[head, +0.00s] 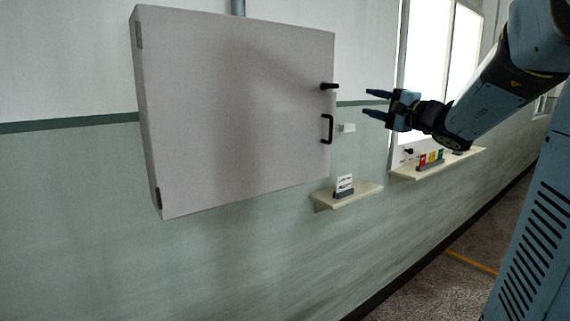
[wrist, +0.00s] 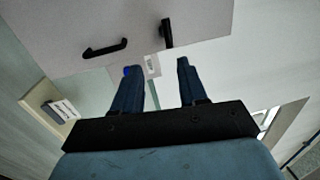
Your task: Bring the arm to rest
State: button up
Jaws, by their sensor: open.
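My gripper (head: 376,104) is raised at the right in the head view, in front of the wall and the window. Its two fingers point left, toward the right edge of a closed grey wall cabinet (head: 235,110). The fingers are apart with nothing between them. In the wrist view my gripper (wrist: 158,75) also shows open fingers. The cabinet's black bar handle (head: 327,129) and black latch lever (head: 329,86) lie beyond the fingertips, apart from them in the head view. The handle (wrist: 105,48) and the lever (wrist: 166,33) also show in the wrist view.
A small shelf (head: 360,196) with a white card (head: 345,183) sits below the cabinet's right side. A longer ledge (head: 405,175) under the window carries red, yellow and green items (head: 431,159). A small white plate (head: 347,127) is on the wall beside the handle. Open floor lies at lower right.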

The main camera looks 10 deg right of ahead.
jog(key=s+a+f+n+g+h, duration=0.1)
jog(key=s+a+f+n+g, duration=0.6)
jog(key=s+a+f+g, duration=0.5)
jog(key=s+d+f+n+h, duration=0.2)
jog(key=s+f+h, duration=0.2)
jog(key=s, duration=0.4)
jog(key=s+d+f+n+h, duration=0.2)
jog(key=s+f+h, duration=0.2)
jog(key=s, duration=0.4)
jog(key=shift+d+f+n+t+h, duration=0.2)
jog(key=shift+d+n+t+h, duration=0.2)
jog(key=shift+h, duration=0.3)
jog(key=shift+s, duration=0.1)
